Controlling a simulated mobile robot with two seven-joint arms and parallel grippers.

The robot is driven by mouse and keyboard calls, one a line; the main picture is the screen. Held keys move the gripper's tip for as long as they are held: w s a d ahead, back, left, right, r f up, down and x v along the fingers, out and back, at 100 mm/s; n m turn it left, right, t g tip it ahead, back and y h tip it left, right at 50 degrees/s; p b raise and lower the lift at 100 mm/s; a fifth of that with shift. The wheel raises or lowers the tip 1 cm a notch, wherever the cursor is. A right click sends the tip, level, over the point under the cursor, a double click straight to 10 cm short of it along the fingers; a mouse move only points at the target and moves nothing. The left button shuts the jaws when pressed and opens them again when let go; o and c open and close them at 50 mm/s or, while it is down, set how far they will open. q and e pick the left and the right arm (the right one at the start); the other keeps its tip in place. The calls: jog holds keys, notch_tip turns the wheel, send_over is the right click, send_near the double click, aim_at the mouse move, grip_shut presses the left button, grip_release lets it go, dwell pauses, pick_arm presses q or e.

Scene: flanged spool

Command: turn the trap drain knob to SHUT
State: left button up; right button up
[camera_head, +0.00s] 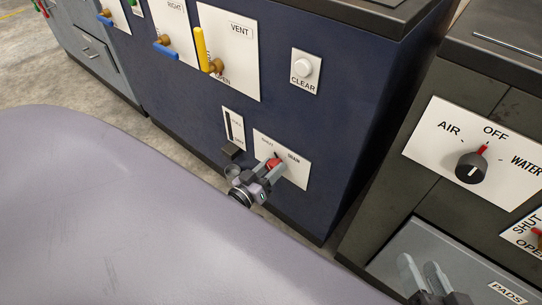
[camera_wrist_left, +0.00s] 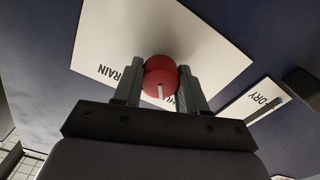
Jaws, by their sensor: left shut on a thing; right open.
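The red drain knob (camera_head: 274,164) sits on a white label plate (camera_head: 297,173) low on the dark blue cabinet. In the left wrist view the knob (camera_wrist_left: 161,72) is between my left gripper's fingers (camera_wrist_left: 160,88), which are shut on it from both sides. Its white mark points down in that view, between the inverted word DRAIN at left and a partly hidden word, probably SHUT, at right. In the head view my left gripper (camera_head: 268,172) covers part of the knob. My right gripper (camera_head: 420,268) is open and empty at the bottom right.
A gauge plate (camera_head: 233,128) with a dark block below stands left of the knob. Above are a yellow VENT lever (camera_head: 201,48) and a CLEAR button (camera_head: 304,68). At right, a dark machine carries an AIR/OFF/WATER knob (camera_head: 471,168) and a PADS tray (camera_head: 450,255).

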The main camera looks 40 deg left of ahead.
aim_at(270, 169)
jog(key=shift+f, duration=0.1)
pick_arm(q)
jog(key=o, duration=1.1)
jog(key=shift+c, duration=0.2)
pick_arm(e)
jog(key=shift+d, duration=0.1)
pick_arm(q)
jog(key=s, duration=0.2)
jog(key=s+p, duration=0.1)
jog(key=s, duration=0.1)
jog(key=s+p, duration=0.1)
jog(key=s, duration=0.1)
jog(key=shift+a, duration=0.25)
jog(key=shift+s, duration=0.5)
pick_arm(e)
jog(key=shift+s+d+h, duration=0.2)
jog(key=shift+d+h, duration=0.1)
jog(key=shift+d, duration=0.15)
jog(key=shift+s+d+h, duration=0.15)
jog(key=shift+d+h, duration=0.15)
jog(key=shift+d, duration=0.15)
